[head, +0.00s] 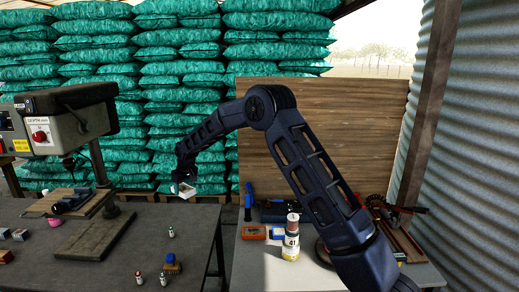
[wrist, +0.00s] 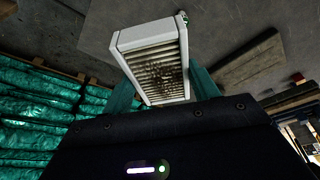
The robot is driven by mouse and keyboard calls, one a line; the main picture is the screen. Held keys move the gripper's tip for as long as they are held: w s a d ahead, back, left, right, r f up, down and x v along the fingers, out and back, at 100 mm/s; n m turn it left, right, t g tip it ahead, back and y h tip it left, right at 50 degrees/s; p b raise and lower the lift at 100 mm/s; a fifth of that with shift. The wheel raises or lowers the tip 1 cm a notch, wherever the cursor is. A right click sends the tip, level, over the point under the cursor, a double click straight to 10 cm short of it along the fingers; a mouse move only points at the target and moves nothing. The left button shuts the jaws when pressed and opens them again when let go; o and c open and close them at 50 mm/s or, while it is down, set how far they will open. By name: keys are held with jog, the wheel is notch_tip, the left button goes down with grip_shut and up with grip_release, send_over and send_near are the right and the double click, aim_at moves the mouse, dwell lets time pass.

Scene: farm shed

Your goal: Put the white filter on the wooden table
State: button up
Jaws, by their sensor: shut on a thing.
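My gripper (head: 183,180) is shut on the white filter (head: 188,190) and holds it in the air, above and behind the dark table at left. In the wrist view, the filter (wrist: 158,38) is a white rectangular frame with dirty pleats, tilted between the two teal fingers of my gripper (wrist: 165,90). Its lower end is partly hidden by my gripper. A dark grey table (head: 190,222) stands at left and a light workbench (head: 255,262) with a wooden back panel (head: 330,120) stands at right. I cannot tell which is the wooden table.
A drill press (head: 70,115) stands on the dark table, with small bottles (head: 138,277) and a brush (head: 172,264) near its front. Cans (head: 291,240) and tools crowd the workbench. Stacked green sacks (head: 180,60) fill the back. The dark table's right part has free room.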

jog(key=w+d+r+m, duration=0.1)
jog(key=w+d+m, duration=0.15)
jog(key=d, duration=0.75)
jog(key=w+d+r+m+t+h, duration=0.1)
jog(key=w+d, duration=0.2)
jog(key=d, duration=0.8)
jog(key=w+d+r+m, duration=0.1)
jog(key=w+d+m, duration=0.15)
jog(key=d, duration=0.75)
jog(key=s+d+f+m, duration=0.1)
jog(key=d+f, duration=0.2)
jog(key=d, duration=0.7)
jog(key=s+d+f+m+h, duration=0.1)
jog(key=d+f, duration=0.3)
jog(key=d, duration=0.7)
jog(key=s+d+f+m, duration=0.2)
jog(key=s+d+f, duration=0.1)
jog(key=d, duration=0.8)
jog(key=shift+s+f+m+h, duration=0.1)
jog(key=shift+f+m+h, duration=0.25)
jog(key=shift+f, duration=0.4)
jog(key=shift+r, duration=0.1)
